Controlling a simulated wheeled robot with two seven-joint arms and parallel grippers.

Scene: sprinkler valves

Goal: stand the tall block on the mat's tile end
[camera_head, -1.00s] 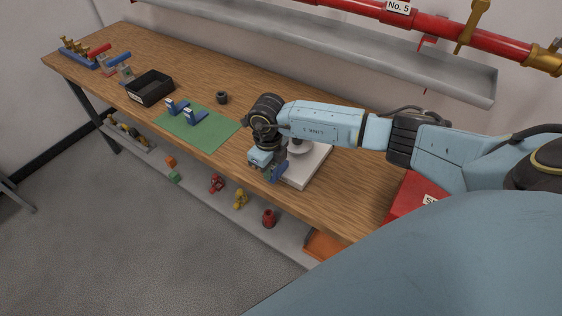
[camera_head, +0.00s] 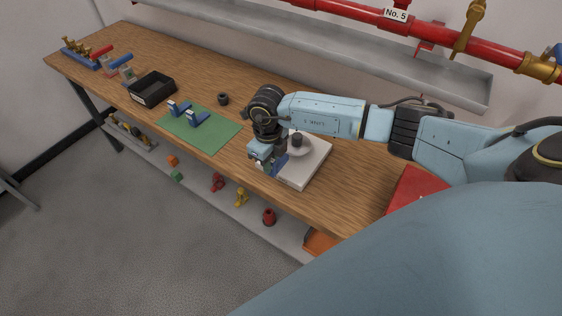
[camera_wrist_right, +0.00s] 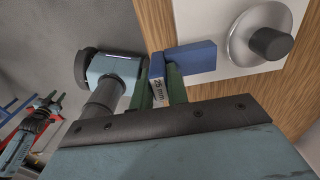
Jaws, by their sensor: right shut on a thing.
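My right gripper (camera_head: 268,163) is shut on a blue block (camera_wrist_right: 190,57) that carries a pale "25 mm" label in the right wrist view. In the head view the held blue block (camera_head: 279,164) shows beside the white plate, near the bench's front edge; whether it touches anything is unclear. The green mat (camera_head: 215,136) lies on the bench left of the gripper. Two blue pieces with pale parts, one at the back (camera_head: 178,108) and one nearer the front (camera_head: 197,119), are on the mat. I cannot make out a tile end.
A white plate (camera_head: 311,166) with a round disc and dark knob (camera_wrist_right: 271,43) is right beside the gripper. A black tray (camera_head: 153,88) and a small dark ring (camera_head: 223,99) stand near the mat. A red box (camera_head: 418,190) is at right. The mat's right part is bare.

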